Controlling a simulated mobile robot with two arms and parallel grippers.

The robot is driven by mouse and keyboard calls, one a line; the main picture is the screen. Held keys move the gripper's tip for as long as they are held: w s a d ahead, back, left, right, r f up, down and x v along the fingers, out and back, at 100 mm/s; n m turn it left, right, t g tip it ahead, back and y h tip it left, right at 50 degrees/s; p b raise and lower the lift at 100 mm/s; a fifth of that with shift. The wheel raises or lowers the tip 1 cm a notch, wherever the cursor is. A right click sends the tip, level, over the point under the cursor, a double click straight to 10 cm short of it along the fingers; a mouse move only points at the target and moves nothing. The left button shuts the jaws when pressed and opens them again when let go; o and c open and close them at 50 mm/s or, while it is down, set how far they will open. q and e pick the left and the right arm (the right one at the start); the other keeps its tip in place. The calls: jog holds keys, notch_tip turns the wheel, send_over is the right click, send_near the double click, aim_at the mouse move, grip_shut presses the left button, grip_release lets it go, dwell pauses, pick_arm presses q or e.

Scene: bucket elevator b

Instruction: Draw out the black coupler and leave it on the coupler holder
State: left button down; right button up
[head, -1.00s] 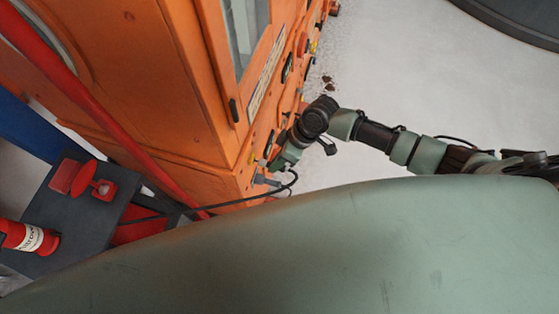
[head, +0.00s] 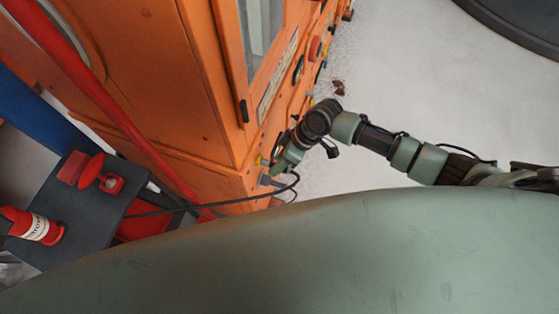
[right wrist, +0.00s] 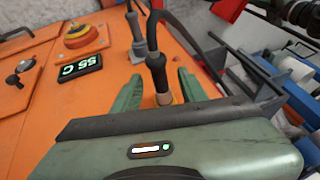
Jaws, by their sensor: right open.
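The black coupler (right wrist: 157,72) stands upright on the orange panel in the right wrist view, with a black cable leaving its top. Its lower end meets an orange-yellow base (right wrist: 163,98). My right gripper (right wrist: 159,80) is open, with one green finger on each side of the coupler; I see a gap on both sides. In the head view my right gripper (head: 278,167) is at the lower corner of the orange cabinet, and the coupler cannot be made out there. I cannot identify the coupler holder for sure. My left gripper is not in view.
A grey connector (right wrist: 138,50) with its own cable stands close behind the coupler. A dark table (head: 90,225) with red items stands left. A black cable (head: 215,204) hangs near the gripper.

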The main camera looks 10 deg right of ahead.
jog(key=v, duration=0.7)
jog(key=shift+d+r, duration=0.15)
jog(key=shift+r, duration=0.25)
